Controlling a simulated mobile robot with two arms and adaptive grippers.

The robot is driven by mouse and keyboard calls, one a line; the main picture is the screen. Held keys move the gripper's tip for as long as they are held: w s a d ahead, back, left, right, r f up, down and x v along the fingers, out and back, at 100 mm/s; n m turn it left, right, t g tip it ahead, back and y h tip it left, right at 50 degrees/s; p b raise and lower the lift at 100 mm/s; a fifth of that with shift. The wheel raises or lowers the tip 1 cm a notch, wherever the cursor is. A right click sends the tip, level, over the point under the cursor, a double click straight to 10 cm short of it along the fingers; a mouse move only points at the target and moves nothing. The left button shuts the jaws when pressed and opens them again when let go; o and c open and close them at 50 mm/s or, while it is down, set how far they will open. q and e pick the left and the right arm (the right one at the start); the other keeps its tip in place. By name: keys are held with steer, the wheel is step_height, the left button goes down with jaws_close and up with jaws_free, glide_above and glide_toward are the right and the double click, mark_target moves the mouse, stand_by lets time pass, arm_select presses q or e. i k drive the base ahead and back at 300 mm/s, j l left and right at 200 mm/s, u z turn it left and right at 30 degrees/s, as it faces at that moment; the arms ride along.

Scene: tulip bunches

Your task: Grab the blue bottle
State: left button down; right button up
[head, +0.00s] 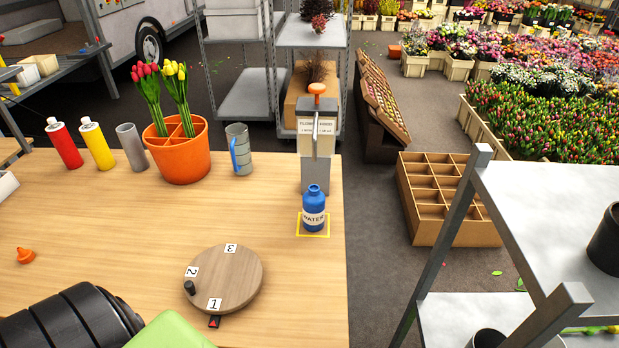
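Neither of my grippers shows in the head view. Nothing is touching the bottle from the front, and its front is fully visible.
A round wooden turntable (235,278) with numbered tags lies front left of the bottle. A grey mug (239,150), an orange pot (181,158) with tulips, a grey cylinder (131,147), and yellow (97,146) and red (64,146) cans stand farther left. A metal shelf (530,205) stands right.

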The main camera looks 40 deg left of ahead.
mark_target(313, 200)
steer(key=u, duration=1.05)
